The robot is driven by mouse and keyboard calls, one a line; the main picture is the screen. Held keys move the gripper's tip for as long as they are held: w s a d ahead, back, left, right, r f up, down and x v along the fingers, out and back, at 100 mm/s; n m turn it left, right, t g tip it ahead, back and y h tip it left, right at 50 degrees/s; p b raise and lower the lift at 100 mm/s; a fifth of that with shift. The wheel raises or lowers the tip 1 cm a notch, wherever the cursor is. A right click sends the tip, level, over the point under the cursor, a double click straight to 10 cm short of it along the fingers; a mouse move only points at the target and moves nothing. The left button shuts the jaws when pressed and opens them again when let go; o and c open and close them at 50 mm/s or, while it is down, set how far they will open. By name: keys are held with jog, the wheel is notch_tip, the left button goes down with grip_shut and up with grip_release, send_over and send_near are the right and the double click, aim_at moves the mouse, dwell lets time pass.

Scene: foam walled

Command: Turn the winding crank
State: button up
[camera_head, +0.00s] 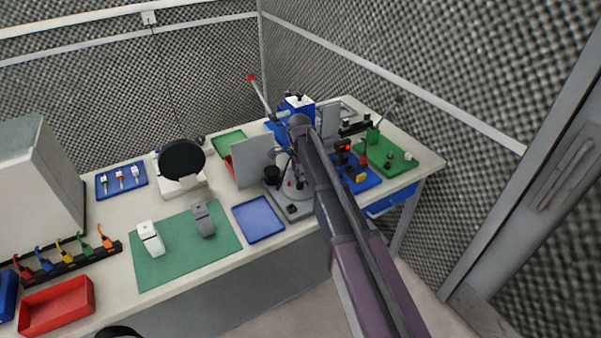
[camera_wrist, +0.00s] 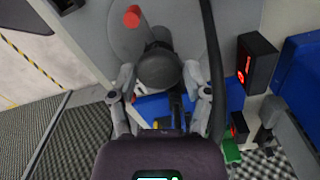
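A blue winding device (camera_head: 298,106) stands at the back of the bench in the head view. A thin grey lever with a red end (camera_head: 251,78) rises to its left; I take it for the winding crank, but cannot be sure. In the wrist view a red knob (camera_wrist: 132,17) shows at the top, left of centre. A dark rounded part (camera_wrist: 159,69) lies between the fingers in the picture; I cannot tell whether they touch it. My gripper (camera_wrist: 161,94) has its two fingers wide apart. In the head view my arm hides most of the gripper.
A black box with a red display (camera_wrist: 256,64) is right of the gripper. A grey upright panel (camera_head: 254,161) stands on the bench near my arm. A green mat (camera_head: 180,262), a blue tray (camera_head: 258,218) and a red bin (camera_head: 57,306) lie left. Foam walls enclose the back.

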jog(key=c, duration=0.4)
jog(key=shift+c, duration=0.2)
jog(key=shift+n, duration=0.8)
